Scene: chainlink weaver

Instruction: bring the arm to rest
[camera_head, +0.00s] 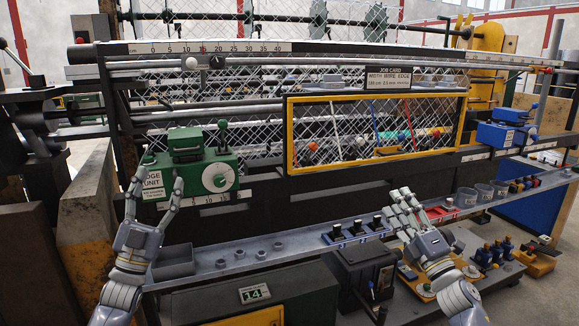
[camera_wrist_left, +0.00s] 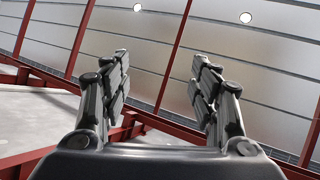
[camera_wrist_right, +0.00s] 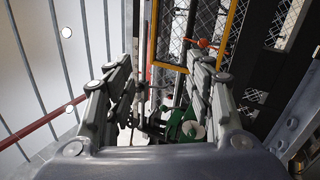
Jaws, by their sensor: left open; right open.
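My left gripper (camera_head: 153,200) is open and raised in front of the green edge unit (camera_head: 190,168) on the machine's front in the head view. Its fingers point upward, and nothing shows between them. In the left wrist view the two fingers (camera_wrist_left: 160,85) stand wide apart against the building wall. My right gripper (camera_head: 402,212) is raised over the grey shelf, right of centre. In the right wrist view its fingers (camera_wrist_right: 160,95) are apart, with the machine and a green part (camera_wrist_right: 185,125) in the background beyond them. Neither gripper holds anything that I can see.
A grey shelf (camera_head: 290,240) runs along the machine's front with a blue-edged tool rack (camera_head: 358,232) and clear cups (camera_head: 467,197). A yellow-framed mesh window (camera_head: 290,140) is behind. A blue unit (camera_head: 503,132) sits right. A black box (camera_head: 360,270) stands below the shelf.

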